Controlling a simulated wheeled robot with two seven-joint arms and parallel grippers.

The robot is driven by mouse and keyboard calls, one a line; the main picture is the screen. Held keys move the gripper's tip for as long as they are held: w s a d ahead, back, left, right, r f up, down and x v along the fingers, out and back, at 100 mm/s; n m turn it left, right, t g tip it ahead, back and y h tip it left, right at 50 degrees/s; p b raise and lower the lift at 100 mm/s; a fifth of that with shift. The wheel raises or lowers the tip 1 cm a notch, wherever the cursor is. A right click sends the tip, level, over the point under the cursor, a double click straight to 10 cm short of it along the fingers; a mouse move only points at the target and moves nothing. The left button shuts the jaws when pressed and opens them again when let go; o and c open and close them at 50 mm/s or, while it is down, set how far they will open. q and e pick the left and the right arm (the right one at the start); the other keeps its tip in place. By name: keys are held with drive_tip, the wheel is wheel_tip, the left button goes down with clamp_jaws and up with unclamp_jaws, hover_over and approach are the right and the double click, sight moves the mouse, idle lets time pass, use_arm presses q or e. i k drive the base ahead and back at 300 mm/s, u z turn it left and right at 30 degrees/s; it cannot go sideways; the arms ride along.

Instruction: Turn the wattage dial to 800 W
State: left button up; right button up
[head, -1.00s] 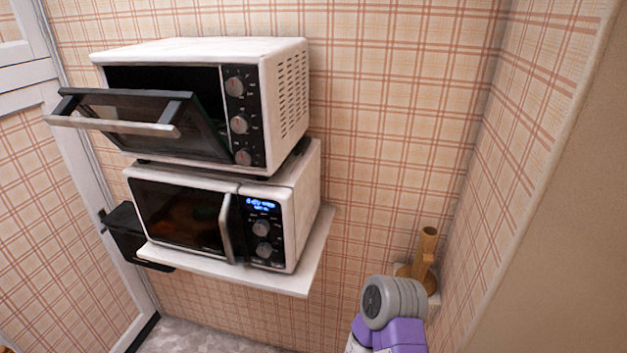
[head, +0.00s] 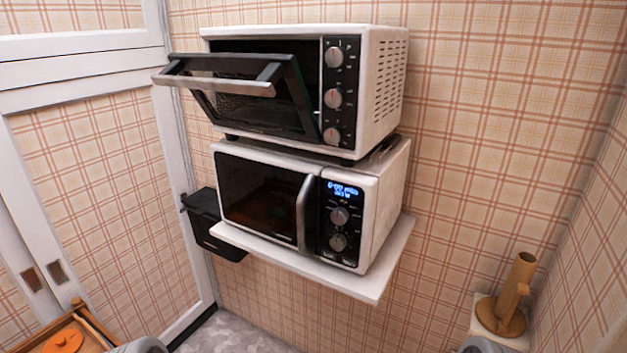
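The white microwave (head: 380,205) sits on a wall shelf with its door closed. Its black control panel at the right of the door has a lit blue display (head: 343,190), too small to read. Below it are two round grey dials, an upper dial (head: 340,216) and a lower dial (head: 338,242). I cannot tell which is the wattage dial, nor their settings. Neither gripper shows; only grey rounded parts of my arms appear at the bottom edge, well below the microwave.
A toaster oven (head: 383,90) stands on the microwave with its door (head: 245,95) tilted open, jutting forward. The white shelf (head: 365,288) sticks out from the wall. A black bin (head: 203,218) is at left, a wooden holder (head: 508,300) at right, and a wooden tray (head: 90,326) at lower left.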

sight(340, 216)
drive_tip(key=u, duration=2.2)
drive_tip(key=i, duration=0.65)
drive_tip(key=z, duration=4.2)
drive_tip(key=k, duration=0.25)
drive_tip(key=u, duration=1.55)
